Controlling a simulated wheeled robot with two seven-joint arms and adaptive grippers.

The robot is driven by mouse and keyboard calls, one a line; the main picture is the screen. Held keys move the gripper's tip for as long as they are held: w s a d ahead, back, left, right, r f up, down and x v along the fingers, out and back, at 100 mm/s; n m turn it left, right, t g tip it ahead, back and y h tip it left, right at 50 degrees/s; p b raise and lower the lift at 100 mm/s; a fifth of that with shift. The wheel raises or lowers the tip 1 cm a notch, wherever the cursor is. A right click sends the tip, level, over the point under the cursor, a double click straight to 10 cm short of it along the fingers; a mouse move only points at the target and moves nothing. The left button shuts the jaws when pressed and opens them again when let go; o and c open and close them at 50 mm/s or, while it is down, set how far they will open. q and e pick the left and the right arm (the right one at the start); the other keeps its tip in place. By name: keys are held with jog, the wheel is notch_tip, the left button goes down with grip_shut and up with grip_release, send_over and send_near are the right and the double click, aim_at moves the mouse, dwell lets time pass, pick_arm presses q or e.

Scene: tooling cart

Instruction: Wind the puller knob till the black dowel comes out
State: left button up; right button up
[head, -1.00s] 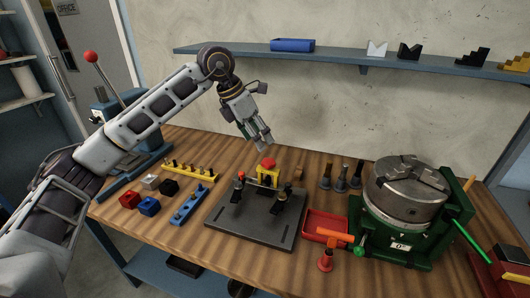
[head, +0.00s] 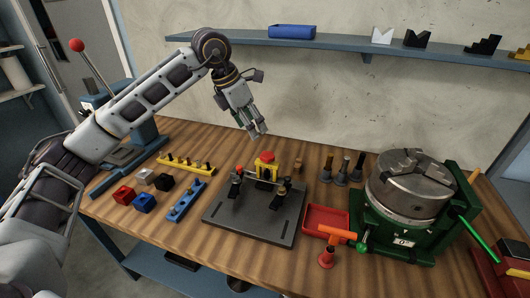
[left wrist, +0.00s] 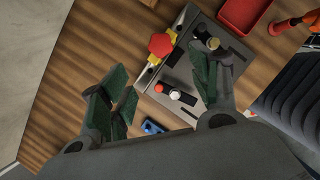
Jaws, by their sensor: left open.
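The puller is a yellow bridge (head: 262,172) with a red knob (head: 266,157) on top, standing at the back of a dark fixture plate (head: 250,220). The knob shows in the left wrist view (left wrist: 161,44) as a red, faceted cap. Two dark clamps stand on the plate, one with a red tip (head: 238,170). I cannot pick out the black dowel; the puller seems to hide it. My left gripper (head: 259,134) is open and empty, above and behind the knob and apart from it. Its green-padded fingers (left wrist: 160,82) are spread wide in the wrist view. My right gripper is not in view.
A red tray (head: 327,222), an orange-handled tool (head: 328,252) and a green-based chuck (head: 410,190) stand right of the plate. Several dark posts (head: 342,170) stand behind. Blue and yellow pin strips (head: 187,201) and small cubes (head: 144,203) lie left.

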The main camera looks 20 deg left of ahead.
aim_at(266, 155)
pick_arm(q)
jog(key=x, duration=1.1)
jog(key=shift+w+f, duration=0.1)
jog(key=shift+f, duration=0.05)
jog(key=shift+w+d+f, duration=0.15)
jog(key=shift+d+f, duration=0.05)
jog(key=shift+f, duration=0.5)
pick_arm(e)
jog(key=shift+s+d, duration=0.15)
pick_arm(q)
jog(key=shift+c, duration=0.4)
jog(key=c, duration=0.9)
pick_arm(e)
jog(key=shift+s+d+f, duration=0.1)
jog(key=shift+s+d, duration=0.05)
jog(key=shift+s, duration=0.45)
